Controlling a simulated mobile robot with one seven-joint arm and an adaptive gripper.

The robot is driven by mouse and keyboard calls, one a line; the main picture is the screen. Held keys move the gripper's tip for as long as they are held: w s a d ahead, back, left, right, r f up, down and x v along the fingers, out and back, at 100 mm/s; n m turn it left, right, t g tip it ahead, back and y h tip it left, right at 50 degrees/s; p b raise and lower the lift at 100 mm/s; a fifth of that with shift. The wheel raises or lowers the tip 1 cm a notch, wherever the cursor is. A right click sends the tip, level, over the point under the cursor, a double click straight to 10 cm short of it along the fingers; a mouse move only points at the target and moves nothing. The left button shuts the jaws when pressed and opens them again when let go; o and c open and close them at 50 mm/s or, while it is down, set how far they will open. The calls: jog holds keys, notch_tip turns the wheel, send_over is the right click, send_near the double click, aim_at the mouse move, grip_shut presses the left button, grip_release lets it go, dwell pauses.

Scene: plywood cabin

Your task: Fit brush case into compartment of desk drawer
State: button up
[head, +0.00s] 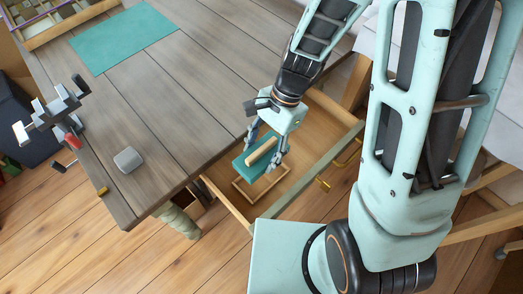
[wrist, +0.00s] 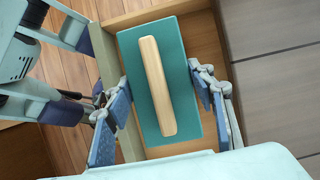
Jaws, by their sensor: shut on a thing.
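The brush case is a teal block with a pale wooden bar along its top; it shows in the head view (head: 250,166) and in the wrist view (wrist: 180,60). My gripper (head: 263,152) is shut on it, with one finger at each long side. The case is over the open desk drawer (head: 228,203). A small wooden-walled compartment (head: 243,196) shows in the drawer just below the case in the head view. The case hides part of that compartment, and I cannot tell how high the case is above it.
The grey plank desk (head: 150,100) lies left of the drawer. On it are a teal mat (head: 124,40), a grey rounded block (head: 128,160) and a wooden tray (head: 62,22). A dark metal stand (head: 52,118) is at the desk's left edge. The drawer front has brass handles (head: 322,184).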

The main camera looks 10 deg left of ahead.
aim_at(274, 145)
jog(key=shift+f+b, duration=2.2)
jog(key=shift+f, duration=0.75)
jog(key=shift+f+b, duration=2.1)
jog(key=shift+f, duration=0.85)
jog(key=o, duration=1.6)
jog(key=shift+c, duration=0.2)
jog(key=v, duration=1.2)
jog(key=shift+s, duration=0.1)
jog(key=shift+s, duration=0.1)
